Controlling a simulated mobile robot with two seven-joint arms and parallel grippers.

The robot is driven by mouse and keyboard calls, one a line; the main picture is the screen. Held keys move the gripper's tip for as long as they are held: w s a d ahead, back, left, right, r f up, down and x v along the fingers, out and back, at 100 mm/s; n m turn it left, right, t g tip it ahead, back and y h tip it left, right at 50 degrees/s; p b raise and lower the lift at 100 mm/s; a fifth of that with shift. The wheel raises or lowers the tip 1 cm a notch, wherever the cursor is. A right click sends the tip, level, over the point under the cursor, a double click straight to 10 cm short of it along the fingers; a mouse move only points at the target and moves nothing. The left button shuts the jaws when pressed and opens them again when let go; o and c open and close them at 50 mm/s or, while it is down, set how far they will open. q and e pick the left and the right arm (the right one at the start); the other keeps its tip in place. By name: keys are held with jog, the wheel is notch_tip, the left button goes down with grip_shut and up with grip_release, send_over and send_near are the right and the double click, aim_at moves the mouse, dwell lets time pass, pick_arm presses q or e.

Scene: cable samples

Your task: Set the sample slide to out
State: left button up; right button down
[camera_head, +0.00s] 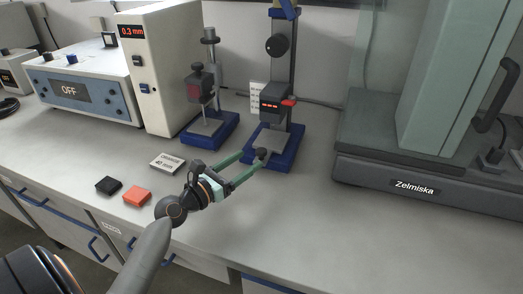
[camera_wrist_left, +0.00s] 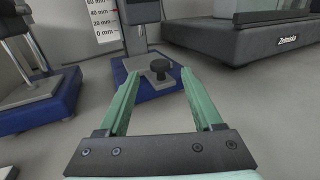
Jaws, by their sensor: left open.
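My right gripper is not in view.
A second stand on a blue base (camera_head: 210,130) is to the left. Behind it are a white tower reading 0.3 mm (camera_head: 160,75) and a box reading OFF (camera_head: 85,92). A large Zelmiska machine (camera_head: 380,178) stands right. Black (camera_head: 108,185) and orange (camera_head: 137,196) blocks lie front left. The front-right bench is clear.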

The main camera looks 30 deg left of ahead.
aim_at(258, 154)
pick_arm(q)
jog(key=w, duration=0.4)
jog(key=w+d, duration=0.1)
jog(key=w, duration=0.1)
jog(key=shift+w, duration=0.2)
jog(key=shift+c, duration=0.2)
grip_shut()
dwell(1.1)
